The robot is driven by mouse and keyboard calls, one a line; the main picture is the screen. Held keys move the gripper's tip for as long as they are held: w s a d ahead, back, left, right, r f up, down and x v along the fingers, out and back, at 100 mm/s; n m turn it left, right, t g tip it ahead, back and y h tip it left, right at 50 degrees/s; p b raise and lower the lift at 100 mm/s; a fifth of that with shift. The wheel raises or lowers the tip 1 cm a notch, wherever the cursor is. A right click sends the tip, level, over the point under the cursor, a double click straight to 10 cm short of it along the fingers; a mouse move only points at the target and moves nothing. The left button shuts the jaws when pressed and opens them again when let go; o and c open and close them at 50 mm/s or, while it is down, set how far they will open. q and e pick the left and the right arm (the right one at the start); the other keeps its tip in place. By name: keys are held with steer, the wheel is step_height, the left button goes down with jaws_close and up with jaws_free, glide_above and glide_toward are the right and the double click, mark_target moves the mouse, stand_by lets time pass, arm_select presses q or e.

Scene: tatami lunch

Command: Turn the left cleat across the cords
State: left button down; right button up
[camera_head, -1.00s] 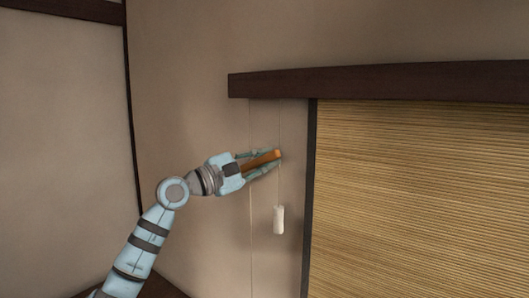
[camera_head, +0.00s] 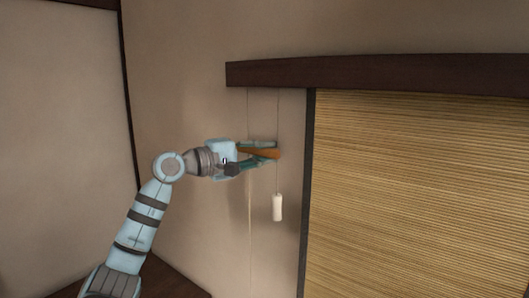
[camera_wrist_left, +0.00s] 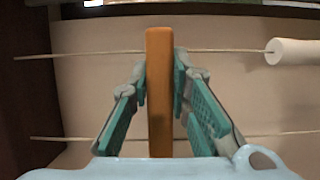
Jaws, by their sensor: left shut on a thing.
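The left cleat, an orange-brown wooden bar (camera_head: 262,153), is between the fingers of my left gripper (camera_head: 276,151), which is shut on it. In the head view the bar lies nearly level. In the left wrist view the cleat (camera_wrist_left: 160,85) stands upright in the picture, at about a right angle to two thin cords. The upper cord (camera_wrist_left: 90,53) and the lower cord (camera_wrist_left: 75,139) both pass behind it. The fingers hide part of the cleat in the head view. My right gripper is not in view.
A white cylindrical pull (camera_head: 278,207) hangs on the right cord below the gripper. A bamboo blind (camera_head: 420,190) with a dark frame edge is to the right, under a dark wooden beam (camera_head: 380,73). The wall left of the arm is bare.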

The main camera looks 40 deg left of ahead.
arm_select(q)
steer(key=c, duration=1.5)
jaws_free()
